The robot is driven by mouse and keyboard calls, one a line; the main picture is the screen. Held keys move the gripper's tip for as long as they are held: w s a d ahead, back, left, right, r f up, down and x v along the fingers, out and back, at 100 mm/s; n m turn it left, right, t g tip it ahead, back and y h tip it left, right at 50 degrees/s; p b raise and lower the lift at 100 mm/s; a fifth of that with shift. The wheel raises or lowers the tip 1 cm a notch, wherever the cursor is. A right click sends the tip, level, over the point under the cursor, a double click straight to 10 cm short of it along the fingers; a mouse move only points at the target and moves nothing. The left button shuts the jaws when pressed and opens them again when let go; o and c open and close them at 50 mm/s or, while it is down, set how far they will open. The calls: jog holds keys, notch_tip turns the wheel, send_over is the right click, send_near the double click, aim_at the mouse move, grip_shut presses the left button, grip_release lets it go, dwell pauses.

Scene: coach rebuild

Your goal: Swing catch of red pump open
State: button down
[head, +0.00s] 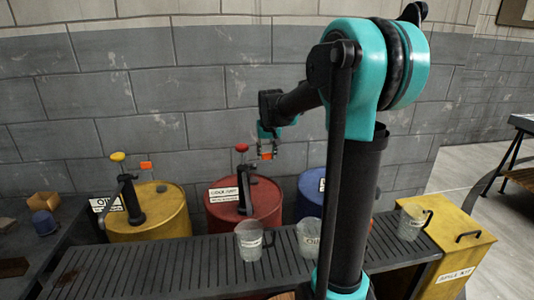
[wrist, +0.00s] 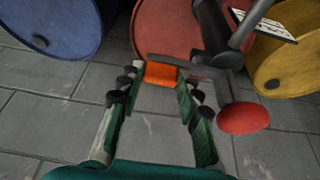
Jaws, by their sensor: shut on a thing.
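The red drum (head: 262,211) stands in the middle of the row, and its dark pump (head: 244,185) has a red knob (head: 241,148). In the wrist view the red knob (wrist: 243,118) is at the right, beside a dark bar (wrist: 183,64) that runs from the pump column to the orange-tipped catch (wrist: 160,74). My gripper (wrist: 160,80) has its fingers on both sides of the orange tip and is shut on it. In the head view my gripper (head: 267,150) is above the red drum, right of the knob, with the orange tip low between its fingers.
A yellow drum (head: 163,213) with its own pump is at left, and a blue drum (head: 313,190) at right, partly behind my arm. Clear jugs (head: 250,240) stand on the slatted bench (head: 170,265) in front. A yellow box (head: 455,250) is at far right. A block wall is behind.

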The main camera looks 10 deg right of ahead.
jog(key=shift+s+a+m+g+h, duration=0.5)
jog(key=shift+s+a+m+h, duration=0.2)
jog(key=shift+m, duration=1.6)
jog(key=shift+s+a+m+g+h, duration=0.5)
jog(key=shift+s+a+m+h, duration=0.2)
jog(key=shift+m, duration=1.6)
jog(key=shift+s+a+m+g+h, duration=0.55)
jog(key=shift+s+m+h, duration=0.2)
jog(key=shift+m, duration=1.55)
jog(key=shift+a, duration=0.1)
jog(key=c, duration=1)
grip_release()
jog(key=shift+c, duration=0.2)
